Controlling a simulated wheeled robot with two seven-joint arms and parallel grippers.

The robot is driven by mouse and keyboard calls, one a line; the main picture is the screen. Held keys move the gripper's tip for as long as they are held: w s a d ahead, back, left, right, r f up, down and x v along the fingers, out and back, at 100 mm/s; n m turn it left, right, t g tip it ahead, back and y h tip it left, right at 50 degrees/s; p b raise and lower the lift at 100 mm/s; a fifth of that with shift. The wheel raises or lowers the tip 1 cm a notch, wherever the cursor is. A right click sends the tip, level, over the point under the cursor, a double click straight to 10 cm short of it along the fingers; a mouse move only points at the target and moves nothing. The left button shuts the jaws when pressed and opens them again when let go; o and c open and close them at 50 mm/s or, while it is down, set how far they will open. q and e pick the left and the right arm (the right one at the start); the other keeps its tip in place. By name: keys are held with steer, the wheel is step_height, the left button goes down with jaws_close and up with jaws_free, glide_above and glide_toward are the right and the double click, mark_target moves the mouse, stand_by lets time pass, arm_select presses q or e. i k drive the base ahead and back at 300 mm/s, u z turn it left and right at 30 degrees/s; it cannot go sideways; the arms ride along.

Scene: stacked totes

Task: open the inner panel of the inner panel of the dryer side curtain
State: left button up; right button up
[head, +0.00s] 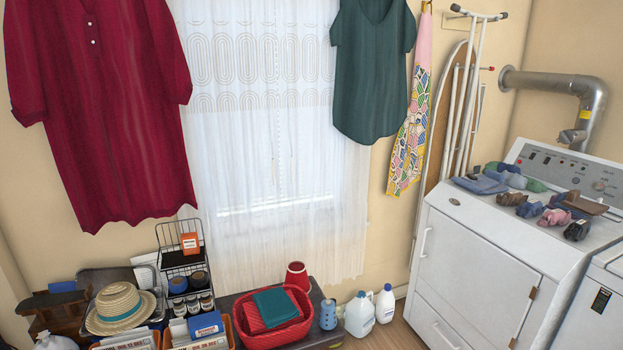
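A sheer white curtain (325,185) hangs over a bright window in the middle of the head view, with rows of oval outlines across its upper part. Its right side, nearer the dryer, reaches behind the green top and hangs down to the right of the window. The window frame and sill show faintly through the cloth. A thin vertical line runs near the middle; I cannot tell whether it is a panel edge or the window behind. The white dryer (470,260) stands at the right. Neither of my grippers is in view.
A red dress (105,110) and a green top (372,75) hang beside and partly over the curtain. Below stand a red basket (270,335), a wire rack (182,262), a straw hat (118,305) and white jugs (360,315). A folded ironing board (445,130) hangs right.

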mark_target(295, 18)
steer(key=i, duration=2)
